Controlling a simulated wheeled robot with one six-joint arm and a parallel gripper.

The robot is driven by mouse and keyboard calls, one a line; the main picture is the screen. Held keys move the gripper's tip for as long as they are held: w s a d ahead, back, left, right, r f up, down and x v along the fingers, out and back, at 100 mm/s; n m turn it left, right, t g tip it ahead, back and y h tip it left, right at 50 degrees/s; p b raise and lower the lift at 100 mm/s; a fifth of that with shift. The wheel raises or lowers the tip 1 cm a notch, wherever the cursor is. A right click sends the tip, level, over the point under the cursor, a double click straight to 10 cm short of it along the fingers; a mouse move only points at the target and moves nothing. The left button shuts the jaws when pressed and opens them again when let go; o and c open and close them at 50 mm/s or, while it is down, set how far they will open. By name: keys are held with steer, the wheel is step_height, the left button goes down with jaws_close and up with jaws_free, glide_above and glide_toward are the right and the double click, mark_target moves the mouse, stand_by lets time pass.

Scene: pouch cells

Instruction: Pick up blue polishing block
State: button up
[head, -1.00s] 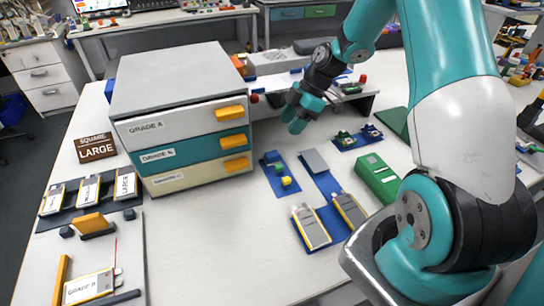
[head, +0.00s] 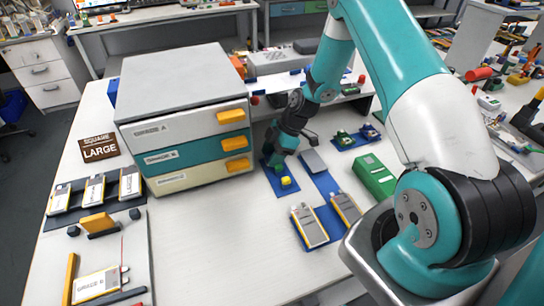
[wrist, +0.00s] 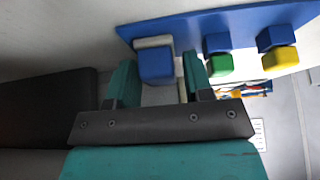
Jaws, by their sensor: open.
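The blue polishing block (wrist: 156,66), with a pale grey strip on it, sits on a blue mat (wrist: 250,22) in the wrist view. My gripper (wrist: 159,70) is open, with one teal finger on each side of the block's near part. I cannot tell whether the fingers touch it. In the head view my gripper (head: 277,156) is low over the far end of the mat (head: 284,192) and hides the blue block.
A green block (wrist: 218,65) and a yellow block (wrist: 280,60), both with blue parts, stand beside the blue block on the mat. A drawer cabinet (head: 180,85) is close on the left. A blue mat with pouch cells (head: 310,226) and a green box (head: 375,176) lie right.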

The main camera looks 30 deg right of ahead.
steer(key=c, duration=0.7)
steer(key=shift+r, duration=0.15)
step_height(320, 180, up, 20)
steer(key=b, duration=0.2)
